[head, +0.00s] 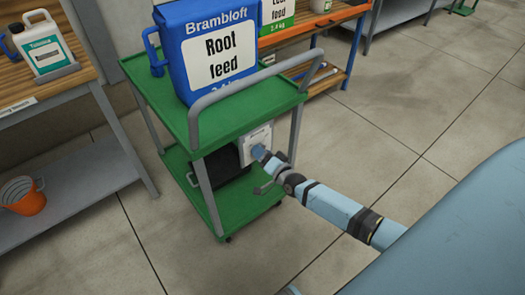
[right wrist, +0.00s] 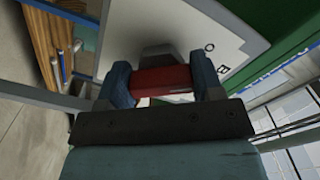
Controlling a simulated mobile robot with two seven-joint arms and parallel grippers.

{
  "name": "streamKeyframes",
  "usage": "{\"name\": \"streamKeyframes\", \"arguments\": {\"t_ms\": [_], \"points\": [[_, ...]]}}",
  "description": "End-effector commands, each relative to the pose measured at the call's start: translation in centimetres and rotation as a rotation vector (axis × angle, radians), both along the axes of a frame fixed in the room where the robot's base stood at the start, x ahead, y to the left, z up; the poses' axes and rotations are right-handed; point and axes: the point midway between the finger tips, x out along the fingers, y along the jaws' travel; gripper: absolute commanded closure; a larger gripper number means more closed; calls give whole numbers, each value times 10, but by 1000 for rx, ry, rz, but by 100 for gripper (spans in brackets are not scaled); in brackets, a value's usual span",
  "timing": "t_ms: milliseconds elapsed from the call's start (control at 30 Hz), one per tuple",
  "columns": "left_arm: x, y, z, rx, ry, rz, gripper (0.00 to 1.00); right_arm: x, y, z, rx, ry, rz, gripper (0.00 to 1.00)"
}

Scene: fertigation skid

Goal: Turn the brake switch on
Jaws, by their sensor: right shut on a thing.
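The brake switch shows in the right wrist view as a red handle (right wrist: 162,80) in front of a white plate (right wrist: 225,32) with small dark marks. In the head view the white plate (head: 256,137) sits on the near side of the green cart, below its top shelf. My right gripper (head: 260,154) is at this plate and hides the handle there. In the right wrist view my right gripper (right wrist: 163,86) has its two blue fingers on either side of the red handle, shut on it. My left gripper is not in view.
The green cart (head: 238,122) carries a blue Root feed container (head: 207,45) and has a grey push rail (head: 255,78). A dark box (head: 226,165) stands on its lower shelf (head: 243,204). A bench with a white jug (head: 50,45) is at left. Floor at right is clear.

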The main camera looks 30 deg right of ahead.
Motion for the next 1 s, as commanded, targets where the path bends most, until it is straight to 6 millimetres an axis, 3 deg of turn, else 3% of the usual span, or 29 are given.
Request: {"name": "streamKeyframes", "arguments": {"t_ms": [333, 867, 900, 1000], "points": [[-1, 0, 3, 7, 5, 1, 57, 0, 0, 0, -128, -10, 0, 63], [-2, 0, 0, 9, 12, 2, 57, 0, 0, -1, -149, -12, 0, 63], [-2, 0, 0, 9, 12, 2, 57, 0, 0, -1, -148, -12, 0, 31], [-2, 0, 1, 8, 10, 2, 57, 0, 0, -1, -148, -12, 0, 14]]}}
